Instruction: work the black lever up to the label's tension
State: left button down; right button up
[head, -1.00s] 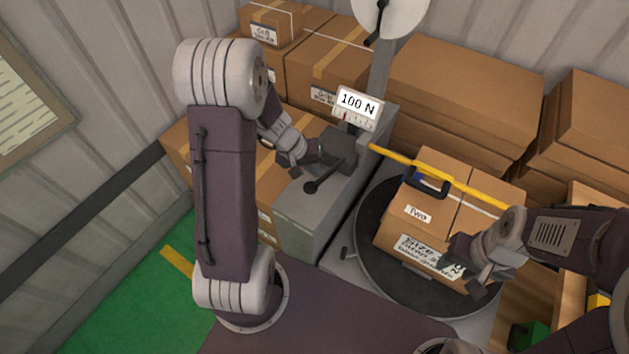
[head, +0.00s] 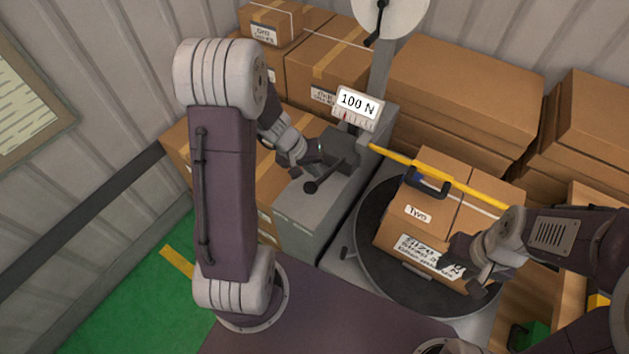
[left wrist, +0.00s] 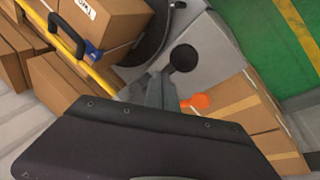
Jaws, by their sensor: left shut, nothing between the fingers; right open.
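The black lever (head: 310,187) ends in a round knob and juts out from the grey strapping machine's tension unit. Its knob also shows in the left wrist view (left wrist: 183,58). The label (head: 357,102) reads "100 N" and stands over a small scale with a red pointer (head: 346,116) near its left part; the exact value is too small to read. My left gripper (head: 316,162) is shut and empty, close to the lever; I cannot tell whether it touches it. My right gripper (head: 478,278) is open in front of the carton (head: 393,222) marked "Two".
The carton stands on a dark round turntable (head: 362,225). Stacked cartons (head: 465,90) fill the back. An orange knob (left wrist: 197,102) shows below the lever in the left wrist view.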

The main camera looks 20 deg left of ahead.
aim_at(313, 183)
pick_arm(q)
jog(key=shift+f, duration=0.1)
jog(key=shift+s+f+b, duration=0.15)
jog(key=shift+f+b, duration=0.15)
jog(key=shift+b, duration=0.35)
jog(key=shift+s+a+f+b, duration=0.1)
jog(key=shift+s+f+b, duration=0.25)
jog(key=shift+f+b, duration=0.65)
jog(key=shift+s+f+b, duration=0.35)
jog(key=shift+f+b, duration=0.3)
jog(key=shift+b, duration=0.55)
dwell(1.5)
jog(key=shift+s+f+b, duration=0.35)
jog(key=shift+f+b, duration=0.5)
jog(key=shift+b, duration=0.15)
jog(key=shift+s+f+b, duration=0.3)
jog(key=shift+f+b, duration=0.5)
jog(key=shift+b, duration=0.15)
dwell(1.6)
